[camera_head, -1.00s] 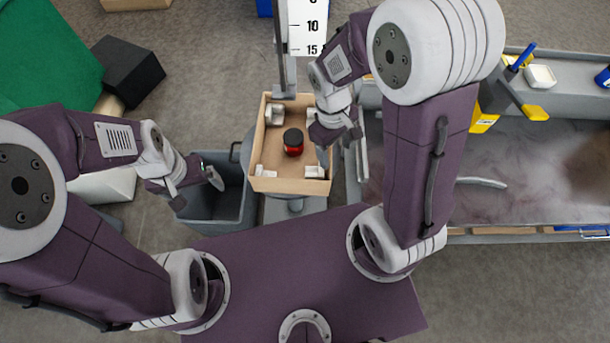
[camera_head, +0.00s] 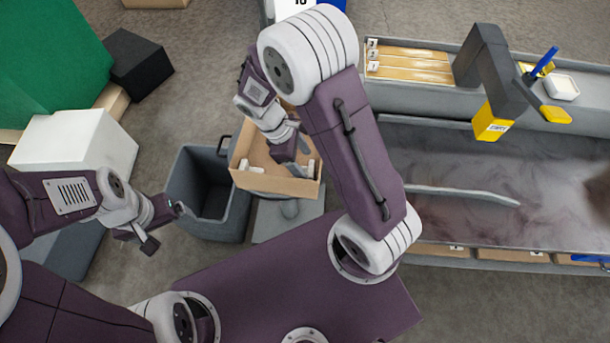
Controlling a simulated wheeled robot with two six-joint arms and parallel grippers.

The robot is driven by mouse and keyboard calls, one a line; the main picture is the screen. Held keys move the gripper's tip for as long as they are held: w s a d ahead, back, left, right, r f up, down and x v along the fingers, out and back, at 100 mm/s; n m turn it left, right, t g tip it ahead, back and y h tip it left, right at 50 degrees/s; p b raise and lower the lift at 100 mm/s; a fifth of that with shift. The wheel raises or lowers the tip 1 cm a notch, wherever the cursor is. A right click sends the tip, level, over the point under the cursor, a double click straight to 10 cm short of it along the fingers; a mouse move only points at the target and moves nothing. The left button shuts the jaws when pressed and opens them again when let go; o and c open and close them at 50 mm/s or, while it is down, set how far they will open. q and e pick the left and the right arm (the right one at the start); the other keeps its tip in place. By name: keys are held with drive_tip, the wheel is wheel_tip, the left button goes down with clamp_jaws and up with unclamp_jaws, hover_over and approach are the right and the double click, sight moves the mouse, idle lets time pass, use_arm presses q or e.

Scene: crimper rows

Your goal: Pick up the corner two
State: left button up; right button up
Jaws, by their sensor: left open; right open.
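An open cardboard box (camera_head: 276,186) stands in front of me, with its walls upright. Small white pieces (camera_head: 251,169) lie inside it near the front left. Another pale piece (camera_head: 311,166) shows at its right side, partly behind my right gripper. My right gripper (camera_head: 298,158) is open over the right half of the box. Its arm hides the back of the box, and I cannot tell whether it touches anything.
A grey open bin (camera_head: 238,216) stands left of the box. A white block (camera_head: 78,145) and a black block (camera_head: 139,66) are further left. A bench (camera_head: 480,180) with a yellow-tipped grey fixture (camera_head: 490,125) and a slatted tray (camera_head: 412,65) is on the right.

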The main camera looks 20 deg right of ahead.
sight(309, 169)
drive_tip(key=b+x, duration=0.2)
drive_tip(key=x, duration=0.3)
drive_tip(key=shift+d, duration=0.1)
drive_tip(key=c, duration=1.2)
wheel_tip(309, 169, up, 18)
drive_tip(key=p, duration=0.6)
drive_tip(key=shift+p, duration=0.3)
drive_tip(key=r+p, duration=0.1)
drive_tip(key=p, duration=0.5)
drive_tip(key=shift+w+r+p, duration=0.1)
drive_tip(key=shift+r+p, duration=0.15)
drive_tip(key=shift+p, duration=0.15)
drive_tip(key=s+a+f+p, duration=0.1)
drive_tip(key=p, duration=0.5)
drive_tip(key=shift+s+f, duration=0.35)
drive_tip(key=shift+f, duration=0.4)
